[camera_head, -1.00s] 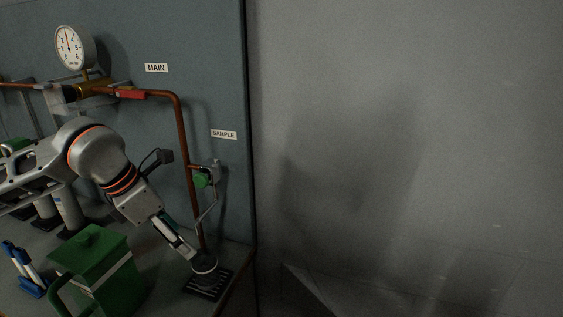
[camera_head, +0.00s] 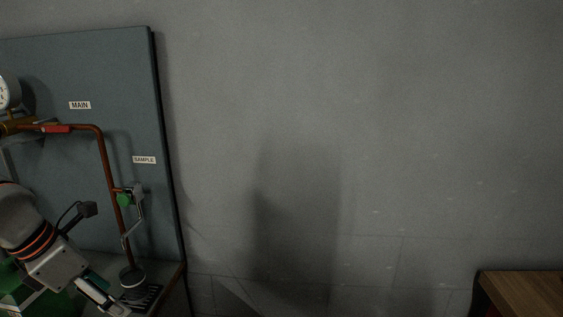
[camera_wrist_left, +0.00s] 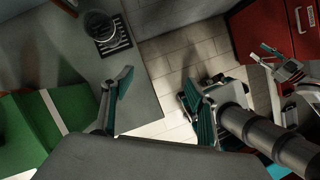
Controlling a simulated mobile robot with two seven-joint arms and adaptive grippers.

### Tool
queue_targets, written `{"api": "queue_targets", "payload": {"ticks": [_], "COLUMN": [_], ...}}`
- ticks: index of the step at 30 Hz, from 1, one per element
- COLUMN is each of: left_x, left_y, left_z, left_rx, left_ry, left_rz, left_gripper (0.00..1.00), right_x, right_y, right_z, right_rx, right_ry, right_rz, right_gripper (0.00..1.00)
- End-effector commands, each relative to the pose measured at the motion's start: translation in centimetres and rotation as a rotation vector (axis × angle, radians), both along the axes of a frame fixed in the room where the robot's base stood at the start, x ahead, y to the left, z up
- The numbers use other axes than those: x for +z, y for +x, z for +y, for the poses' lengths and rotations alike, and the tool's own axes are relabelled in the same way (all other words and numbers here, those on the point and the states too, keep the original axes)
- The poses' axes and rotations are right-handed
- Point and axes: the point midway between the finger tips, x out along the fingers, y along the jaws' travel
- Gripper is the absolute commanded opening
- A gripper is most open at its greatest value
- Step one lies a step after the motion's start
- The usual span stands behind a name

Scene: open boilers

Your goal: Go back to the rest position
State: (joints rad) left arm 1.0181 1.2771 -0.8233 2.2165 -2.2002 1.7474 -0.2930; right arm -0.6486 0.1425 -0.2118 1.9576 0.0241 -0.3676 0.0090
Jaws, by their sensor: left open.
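My left gripper (camera_head: 103,298) is low at the left of the head view. In the left wrist view its teal-padded fingers (camera_wrist_left: 158,100) are spread wide with nothing between them. A dark round cup (camera_head: 132,279) stands on a black slotted grate (camera_head: 150,296), below the sample pipe; the fingers look close to it in the head view. In the left wrist view the cup (camera_wrist_left: 100,25) is clear of the fingers. What seems to be my right gripper (camera_wrist_left: 285,68) shows small at the right of the wrist view; its opening is unclear.
A copper pipe (camera_head: 107,165) and green-handled sample valve (camera_head: 125,199) are on the blue-grey panel (camera_head: 80,65). A green container (camera_wrist_left: 38,125) stands on the bench beside the left gripper. Red cabinet (camera_wrist_left: 262,35) and wooden top (camera_head: 525,290) are to the right.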

Motion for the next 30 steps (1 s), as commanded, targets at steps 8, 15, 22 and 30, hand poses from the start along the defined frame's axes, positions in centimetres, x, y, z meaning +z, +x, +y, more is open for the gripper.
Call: {"api": "queue_targets", "payload": {"ticks": [8,15,22,30], "left_x": [-3.3,-2.9,0.5,-2.7], "left_y": [-2.2,-5.3,-4.7,1.1], "left_z": [-10.4,-21.6,-27.7,-24.9], "left_rx": [-0.147,-0.177,0.048,0.679], "left_ry": [-0.318,-0.807,-1.389,-1.941], "left_rz": [0.112,0.258,0.423,0.597], "left_gripper": [0.59,0.59,0.59,0.59], "right_x": [0.3,0.8,0.4,0.0], "right_y": [0.2,0.5,0.2,0.0], "right_z": [0.1,0.4,0.3,0.1], "right_rx": [-0.002,-0.004,-0.003,-0.001], "right_ry": [0.004,0.011,0.007,0.003], "right_rz": [-0.005,-0.015,-0.005,0.0], "right_gripper": [0.4,0.4,0.4,0.4]}}
